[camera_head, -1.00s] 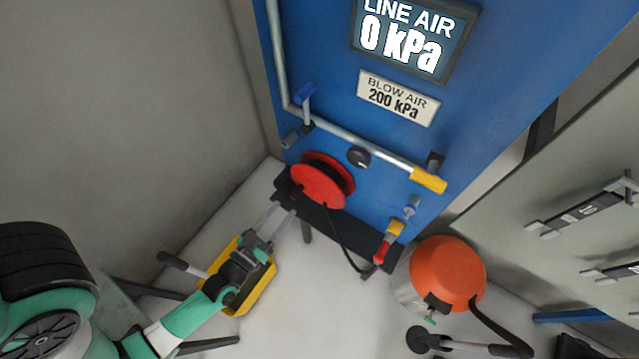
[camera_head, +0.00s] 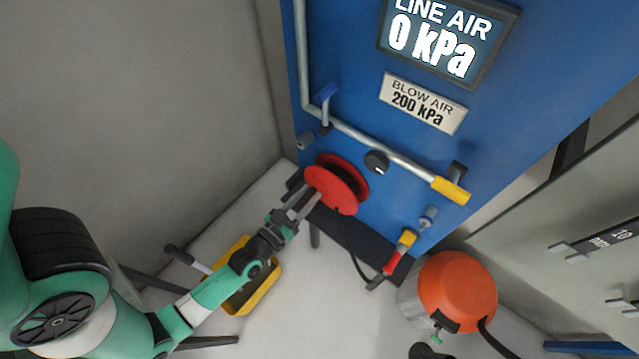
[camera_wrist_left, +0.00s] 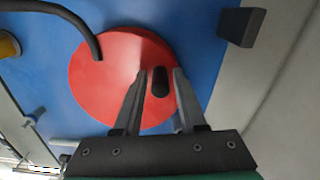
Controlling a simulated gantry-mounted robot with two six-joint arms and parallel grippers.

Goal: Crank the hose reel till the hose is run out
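The red hose reel (camera_head: 332,188) is mounted low on the blue panel. Its red disc (camera_wrist_left: 100,80) fills the middle of the left wrist view. A dark crank knob (camera_wrist_left: 160,83) stands out in front of the disc. My left gripper (camera_head: 311,198) is at the reel's lower left side. In the left wrist view my left gripper (camera_wrist_left: 160,88) is open, one finger on each side of the knob, with narrow gaps showing. A black hose (camera_head: 352,252) hangs below the reel. My right gripper is out of view.
A pipe with a yellow handle (camera_head: 451,190) runs above the reel. A red and yellow fitting (camera_head: 400,253) is right of it. An orange-topped canister (camera_head: 457,290) stands at lower right. A yellow tray (camera_head: 258,297) lies under my left arm. The display (camera_head: 447,38) reads 0 kPa.

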